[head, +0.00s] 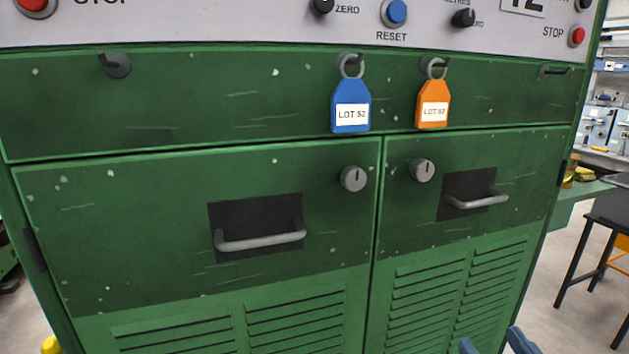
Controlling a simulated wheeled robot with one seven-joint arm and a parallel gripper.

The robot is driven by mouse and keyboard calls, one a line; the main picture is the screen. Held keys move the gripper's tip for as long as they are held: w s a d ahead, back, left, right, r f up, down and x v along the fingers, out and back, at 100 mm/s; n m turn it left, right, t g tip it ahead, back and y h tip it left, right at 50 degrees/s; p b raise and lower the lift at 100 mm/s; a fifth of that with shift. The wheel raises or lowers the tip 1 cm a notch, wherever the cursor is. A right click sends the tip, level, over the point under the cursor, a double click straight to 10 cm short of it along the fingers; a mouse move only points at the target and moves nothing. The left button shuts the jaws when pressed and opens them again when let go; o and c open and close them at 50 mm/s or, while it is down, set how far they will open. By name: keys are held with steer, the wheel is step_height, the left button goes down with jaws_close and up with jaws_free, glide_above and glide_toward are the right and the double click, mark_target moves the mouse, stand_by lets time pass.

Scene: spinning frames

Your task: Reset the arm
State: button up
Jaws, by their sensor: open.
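Two blue tips show at the bottom edge of the head view, right of centre, and belong to my gripper (496,344). They stand apart with a gap between them, and nothing shows in the gap. The gripper is open, in front of the louvred lower right door of a green machine (180,190). The rest of my gripper and my arm are out of the frame.
Two doors with bar handles (260,240) (477,199) face me. A blue tag (351,92) and an orange tag (433,92) hang on hooks above them. A grey panel with a blue RESET button (394,12) runs along the top.

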steer(key=s+f+m+g+h, duration=0.1)
steer(key=s+f, duration=0.3)
steer(key=s, duration=0.3)
steer(key=s+f+m+g, duration=0.1)
steer(key=s+f+m, duration=0.1)
steer(key=s+f, duration=0.35)
steer(key=s+r+g, duration=0.1)
steer(key=s, duration=1.7)
steer(key=shift+d+p, duration=0.3)
steer(key=shift+p, duration=0.1)
